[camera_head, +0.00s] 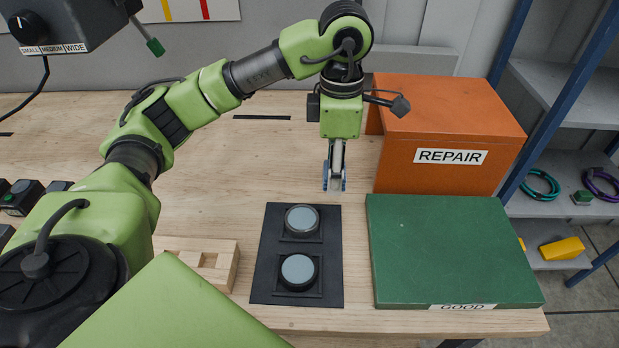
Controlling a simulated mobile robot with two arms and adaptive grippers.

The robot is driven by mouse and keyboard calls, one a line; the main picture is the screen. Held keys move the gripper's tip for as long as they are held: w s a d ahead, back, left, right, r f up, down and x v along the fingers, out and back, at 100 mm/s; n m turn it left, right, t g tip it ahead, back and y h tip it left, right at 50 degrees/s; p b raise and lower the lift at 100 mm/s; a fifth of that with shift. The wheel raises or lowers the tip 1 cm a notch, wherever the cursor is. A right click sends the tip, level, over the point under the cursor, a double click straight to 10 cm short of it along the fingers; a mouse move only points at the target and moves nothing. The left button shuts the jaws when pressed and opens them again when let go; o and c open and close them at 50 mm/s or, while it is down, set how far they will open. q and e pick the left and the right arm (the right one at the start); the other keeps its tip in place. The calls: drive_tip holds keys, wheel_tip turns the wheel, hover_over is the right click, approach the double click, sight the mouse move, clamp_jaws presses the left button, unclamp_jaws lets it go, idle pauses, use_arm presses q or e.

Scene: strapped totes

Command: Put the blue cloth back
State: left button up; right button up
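I see no blue cloth in the head view. My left gripper (335,184) points down above the wooden table (215,215), behind the black mat and left of the orange box. Its grey fingers end in narrow blue parts, with only a small space between them. I cannot tell whether it is fully shut, and no cloth can be made out between the fingers. My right gripper is not in view.
An orange REPAIR box (448,135) and a green GOOD box (450,250) stand at the right. A black mat (262,270) carries two grey-topped round parts. A wooden block (222,262) lies beside it. A shelf rack (560,170) stands beyond the table.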

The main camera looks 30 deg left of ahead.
use_arm(q)
drive_tip(key=w+a+f+p, duration=0.1)
drive_tip(key=w+a+f, duration=0.1)
drive_tip(key=a, duration=0.2)
drive_tip(key=p, duration=0.2)
hover_over(309, 185)
drive_tip(key=d, duration=0.1)
drive_tip(key=f, duration=0.5)
drive_tip(key=shift+s, duration=0.35)
drive_tip(key=shift+w+a+f, duration=0.2)
drive_tip(key=shift+a+f, duration=0.1)
drive_tip(key=shift+f, duration=0.15)
drive_tip(key=f, duration=0.1)
drive_tip(key=f+p, duration=0.1)
drive_tip(key=f, duration=0.1)
drive_tip(key=shift+w+a+p, duration=0.1)
drive_tip(key=shift+a+p, duration=0.1)
drive_tip(key=shift+p, duration=0.1)
drive_tip(key=shift+f, duration=0.3)
